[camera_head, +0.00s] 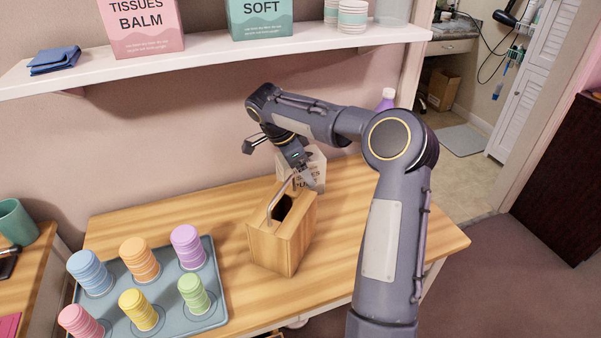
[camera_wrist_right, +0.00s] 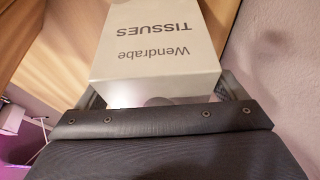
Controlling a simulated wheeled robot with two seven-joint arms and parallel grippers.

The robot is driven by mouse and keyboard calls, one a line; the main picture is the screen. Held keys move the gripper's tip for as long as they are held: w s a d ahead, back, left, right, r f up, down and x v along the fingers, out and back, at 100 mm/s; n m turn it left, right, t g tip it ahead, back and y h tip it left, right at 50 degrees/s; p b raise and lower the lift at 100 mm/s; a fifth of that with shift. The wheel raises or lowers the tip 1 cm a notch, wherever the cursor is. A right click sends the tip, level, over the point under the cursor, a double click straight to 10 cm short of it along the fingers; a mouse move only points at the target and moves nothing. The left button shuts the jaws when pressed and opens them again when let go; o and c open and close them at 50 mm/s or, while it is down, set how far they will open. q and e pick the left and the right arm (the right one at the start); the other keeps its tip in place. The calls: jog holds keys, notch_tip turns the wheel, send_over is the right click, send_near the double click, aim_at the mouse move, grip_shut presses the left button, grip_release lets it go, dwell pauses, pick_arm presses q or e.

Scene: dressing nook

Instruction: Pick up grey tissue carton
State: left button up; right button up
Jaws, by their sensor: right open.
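The grey tissue carton (camera_head: 314,163) stands on the wooden table near the wall, behind a wooden box, and my right gripper partly hides it. In the right wrist view the pale grey carton (camera_wrist_right: 157,60) shows its "Wendrabe TISSUES" print upside down. My right gripper (camera_head: 304,178) is open at the carton. In the wrist view its fingers (camera_wrist_right: 163,93) show at the left and right of the carton's near end. I cannot tell whether they touch it. My left gripper is not in view.
A wooden box with a handle (camera_head: 265,245) stands just in front of the carton. A tray (camera_head: 215,318) with several coloured stacks is at the left. A purple-capped bottle (camera_head: 386,98) is behind my arm. A shelf (camera_head: 210,60) with pink and teal cartons hangs above.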

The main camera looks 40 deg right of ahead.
jog(key=c, duration=1)
jog(key=shift+c, duration=0.3)
